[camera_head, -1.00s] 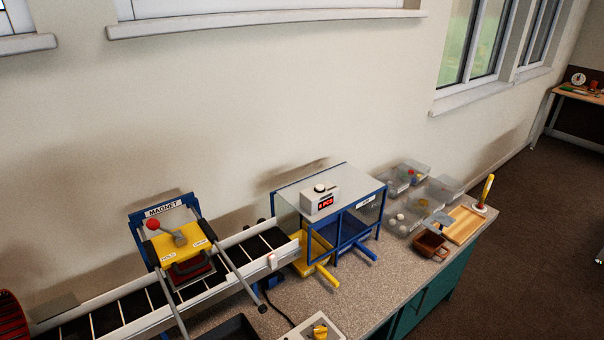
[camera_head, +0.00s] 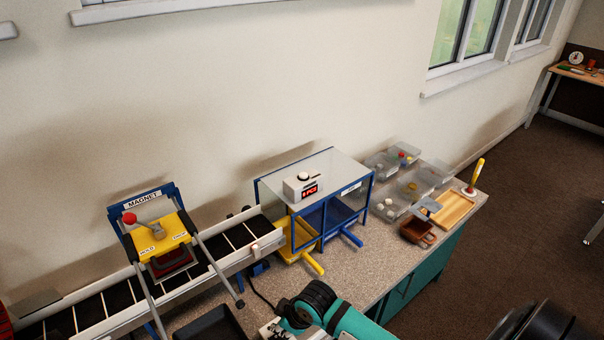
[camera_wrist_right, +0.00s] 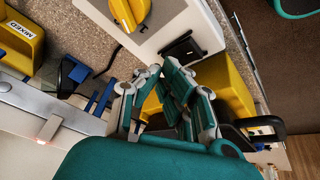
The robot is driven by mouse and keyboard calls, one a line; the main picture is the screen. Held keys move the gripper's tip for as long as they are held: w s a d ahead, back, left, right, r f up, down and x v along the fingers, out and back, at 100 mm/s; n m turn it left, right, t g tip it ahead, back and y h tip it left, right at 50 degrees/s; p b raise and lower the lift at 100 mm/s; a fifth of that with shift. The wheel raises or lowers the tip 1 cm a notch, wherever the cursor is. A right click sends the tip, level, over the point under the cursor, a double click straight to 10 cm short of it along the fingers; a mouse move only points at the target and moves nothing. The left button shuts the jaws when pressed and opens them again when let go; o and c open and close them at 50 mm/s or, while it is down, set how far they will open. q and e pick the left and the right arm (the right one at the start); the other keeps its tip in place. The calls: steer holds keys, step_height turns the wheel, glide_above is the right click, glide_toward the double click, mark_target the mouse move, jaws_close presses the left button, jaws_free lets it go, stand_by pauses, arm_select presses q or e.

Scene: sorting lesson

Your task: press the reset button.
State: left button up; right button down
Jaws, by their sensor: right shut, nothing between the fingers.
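A small counter box (camera_head: 301,187) with a red lit display sits on the clear-topped blue frame (camera_head: 335,170) in the head view. A round button (camera_head: 304,176) with a dark base is on top of the box; its label cannot be read, so I cannot tell for sure that it is the reset button. My right arm covers the bench front, below and apart from the counter box. In the wrist view my right gripper (camera_wrist_right: 163,72) is shut and empty near a white control box (camera_wrist_right: 170,30) with a yellow knob (camera_wrist_right: 130,10) and a black switch (camera_wrist_right: 183,48). My left gripper is out of view.
The conveyor (camera_head: 90,312) with the magnet unit (camera_head: 160,238) runs at the left. Yellow and blue handles (camera_head: 313,264) stick out from the blue frame. Clear bins (camera_head: 390,208), a brown container (camera_head: 417,233) and a wooden tray (camera_head: 452,210) stand at the right.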

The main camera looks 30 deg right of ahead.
steer(key=w+d+r+n+t, duration=0.1)
steer(key=w+d+r, duration=0.4)
steer(key=w+r, duration=0.2)
steer(key=w+d+r+n+t, duration=0.1)
steer(key=w+d+r+n, duration=0.1)
steer(key=w+d+r, duration=0.3)
steer(key=w+d+r+n+p, duration=0.1)
steer(key=w+d+r, duration=0.4)
steer(key=w+r, duration=0.5)
steer(key=shift+w+d+r+n+t, duration=0.1)
steer(key=shift+w+r+n+t, duration=0.1)
steer(key=shift+r, duration=0.2)
steer(key=shift+w+d+r+n+t, duration=0.1)
steer(key=shift+r+t, duration=0.1)
steer(key=shift+r, duration=0.2)
step_height(320, 180, up, 11)
steer(key=t, duration=0.1)
glide_above(302, 175)
steer(key=shift+f, duration=0.1)
step_height(302, 175, down, 7)
steer(key=b, duration=0.6)
steer(key=shift+r, duration=0.2)
steer(key=shift+f, duration=1.05)
